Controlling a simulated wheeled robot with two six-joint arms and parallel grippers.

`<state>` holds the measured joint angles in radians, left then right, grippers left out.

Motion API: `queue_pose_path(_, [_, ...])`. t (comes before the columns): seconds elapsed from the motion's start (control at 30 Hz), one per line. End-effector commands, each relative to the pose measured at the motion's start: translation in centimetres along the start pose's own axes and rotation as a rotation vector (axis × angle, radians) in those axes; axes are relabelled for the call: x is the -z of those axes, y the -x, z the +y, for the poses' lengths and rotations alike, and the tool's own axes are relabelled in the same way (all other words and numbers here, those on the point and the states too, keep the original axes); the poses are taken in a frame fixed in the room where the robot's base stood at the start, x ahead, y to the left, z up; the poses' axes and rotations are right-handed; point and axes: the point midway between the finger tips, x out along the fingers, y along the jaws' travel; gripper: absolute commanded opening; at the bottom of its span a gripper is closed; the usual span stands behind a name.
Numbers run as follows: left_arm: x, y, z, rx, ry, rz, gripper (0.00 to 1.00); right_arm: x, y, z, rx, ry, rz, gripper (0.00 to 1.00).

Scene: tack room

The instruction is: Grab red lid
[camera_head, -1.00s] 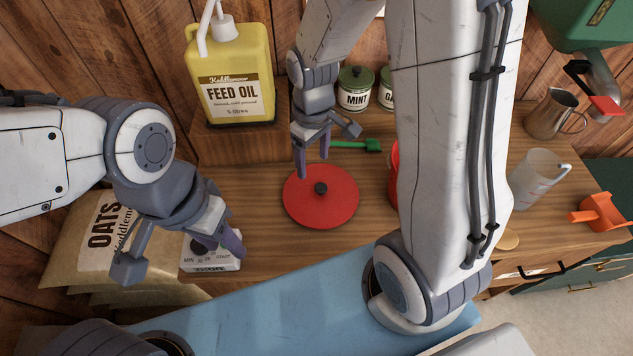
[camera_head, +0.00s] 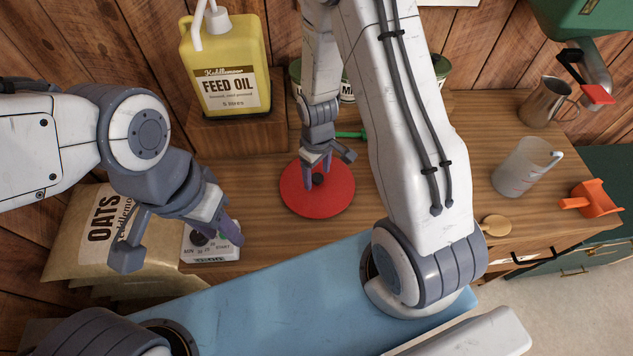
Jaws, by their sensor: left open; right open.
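The red lid (camera_head: 335,200) is a flat round disc with a dark knob (camera_head: 318,179) at its middle. It lies on the wooden worktop in the centre of the head view. My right gripper (camera_head: 315,180) is open and points down over the lid, with its fingers at the knob. Whether the fingers touch the knob I cannot tell. My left gripper (camera_head: 222,238) is open and empty over the white timer box (camera_head: 210,255) to the left of the lid.
A yellow feed oil jug (camera_head: 228,65) stands on a wooden riser (camera_head: 240,138) behind. An oats sack (camera_head: 75,235) is at the left. A metal pitcher (camera_head: 545,102), a clear measuring jug (camera_head: 522,168) and an orange scoop (camera_head: 595,198) stand at the right. Green-lidded canisters are partly hidden behind my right arm.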

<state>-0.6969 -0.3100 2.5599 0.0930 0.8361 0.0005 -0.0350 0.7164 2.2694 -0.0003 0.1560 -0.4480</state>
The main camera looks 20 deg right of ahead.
Motion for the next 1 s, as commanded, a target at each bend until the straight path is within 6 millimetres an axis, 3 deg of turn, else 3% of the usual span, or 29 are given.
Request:
queue_pose_path(0.27, [0.00, 0.03, 0.00, 0.000, 0.000, 0.000, 0.44, 0.01, -0.42, 0.01, 0.000, 0.000, 0.001, 0.75])
queue_pose_path(0.33, [0.00, 0.03, 0.00, 0.000, 0.000, 0.000, 0.44, 0.00, -0.41, 0.01, 0.000, 0.000, 0.001, 0.56])
queue_pose_path(0.47, [0.00, 0.03, 0.00, 0.000, 0.000, 0.000, 0.44, -0.01, -0.40, 0.01, 0.000, 0.000, 0.001, 0.06])
queue_pose_path(0.5, [0.00, 0.03, 0.00, 0.000, 0.000, 0.000, 0.44, -0.01, -0.40, 0.01, 0.000, 0.000, 0.001, 0.00])
queue_pose_path(1.0, [-0.01, -0.10, -0.01, 0.000, 0.000, 0.000, 0.44, 0.07, 0.52, 0.05, -0.001, -0.001, 0.003, 0.00])
